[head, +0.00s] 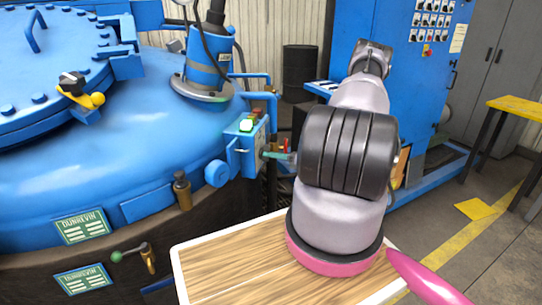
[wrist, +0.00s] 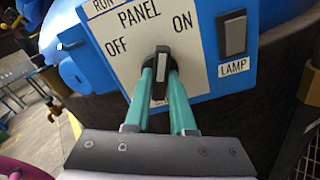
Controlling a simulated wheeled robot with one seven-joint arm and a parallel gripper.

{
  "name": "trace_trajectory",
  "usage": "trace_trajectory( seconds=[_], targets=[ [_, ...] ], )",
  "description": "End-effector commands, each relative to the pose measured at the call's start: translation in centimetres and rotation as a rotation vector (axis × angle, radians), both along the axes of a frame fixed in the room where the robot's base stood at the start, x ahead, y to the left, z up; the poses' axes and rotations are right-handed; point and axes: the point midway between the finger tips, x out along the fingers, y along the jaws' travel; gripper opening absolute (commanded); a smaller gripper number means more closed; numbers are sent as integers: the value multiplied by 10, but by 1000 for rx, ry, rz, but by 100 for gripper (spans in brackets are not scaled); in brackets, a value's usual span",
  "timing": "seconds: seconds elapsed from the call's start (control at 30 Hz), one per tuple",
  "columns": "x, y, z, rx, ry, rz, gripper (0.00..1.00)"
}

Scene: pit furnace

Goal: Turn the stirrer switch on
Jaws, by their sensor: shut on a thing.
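The stirrer switch is a black rotary knob with a pale stripe (wrist: 161,66), on a white plate (wrist: 108,72) marked OFF at left and ON at right. The plate is tilted in the wrist view; the stripe stands nearly upright, between the two words. I cannot tell if it sits at a stop. My gripper (wrist: 160,78) has its teal fingers closed on the knob's two sides. In the head view my gripper (head: 280,156) reaches the right side of the blue control box (head: 243,150); the knob is not clear there.
A dark LAMP rocker (wrist: 234,34) sits right of the knob. The blue furnace vessel (head: 100,150) fills the left. A blue cabinet (head: 425,90) stands behind my arm. A yellow-topped table (head: 520,106) is far right.

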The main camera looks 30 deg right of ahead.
Motion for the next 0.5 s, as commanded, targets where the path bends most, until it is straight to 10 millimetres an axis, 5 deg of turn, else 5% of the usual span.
trace_trajectory(
  seconds=[0.5],
  targets=[
    [0,-1,0,217,240,-1,0]
  ],
)
